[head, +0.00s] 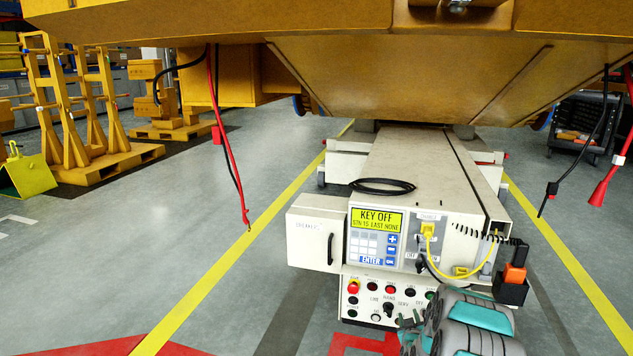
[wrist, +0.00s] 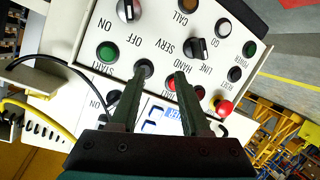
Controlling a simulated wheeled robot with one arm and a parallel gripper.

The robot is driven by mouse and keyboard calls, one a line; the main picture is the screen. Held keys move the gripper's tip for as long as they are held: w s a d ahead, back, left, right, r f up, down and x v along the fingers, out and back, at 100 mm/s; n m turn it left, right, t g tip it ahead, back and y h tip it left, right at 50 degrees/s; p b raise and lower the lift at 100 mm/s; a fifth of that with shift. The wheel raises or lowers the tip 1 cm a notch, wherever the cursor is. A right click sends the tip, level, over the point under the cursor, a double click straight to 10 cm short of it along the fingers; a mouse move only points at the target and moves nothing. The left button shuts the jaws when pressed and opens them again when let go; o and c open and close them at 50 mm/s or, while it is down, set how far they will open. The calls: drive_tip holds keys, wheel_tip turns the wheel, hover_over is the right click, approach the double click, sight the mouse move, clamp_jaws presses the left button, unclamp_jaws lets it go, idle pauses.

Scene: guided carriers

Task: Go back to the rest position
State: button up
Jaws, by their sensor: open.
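My gripper (head: 400,324) is open and empty at the lower front of a white guided carrier (head: 400,160). In the wrist view my gripper (wrist: 160,85) has its two dark fingers apart over the carrier's button panel (wrist: 228,60), which looks upside down there. The panel (head: 378,299) holds several buttons, a red knob and switches. Whether a finger touches the panel I cannot tell. Above it a screen (head: 376,219) reads "KEY OFF" and "STN 15 LAST NONE". My arm hides the panel's right side in the head view.
A large yellow structure (head: 350,60) overhangs the carrier. Red and black cables (head: 222,150) hang at left, and more (head: 609,165) at right. A yellow cable (head: 428,250) loops on the carrier's front. Yellow floor lines (head: 215,275) flank it. Open floor lies at left.

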drive_tip(key=s+a+r+g+y+p, duration=0.1)
drive_tip(key=s+a+r+g+y, duration=0.2)
drive_tip(key=s+a+r+g, duration=0.9)
drive_tip(key=s+r, duration=0.5)
drive_tip(key=s, duration=1)
drive_tip(key=s+a+r+m+g+p, duration=0.1)
drive_tip(key=s+r, duration=0.5)
drive_tip(key=s, duration=1)
drive_tip(key=s+a+r+m+g, duration=0.1)
drive_tip(key=s+r, duration=0.5)
drive_tip(key=s, duration=1.1)
drive_tip(key=shift+a+g, duration=0.75)
drive_tip(key=shift+g, duration=0.45)
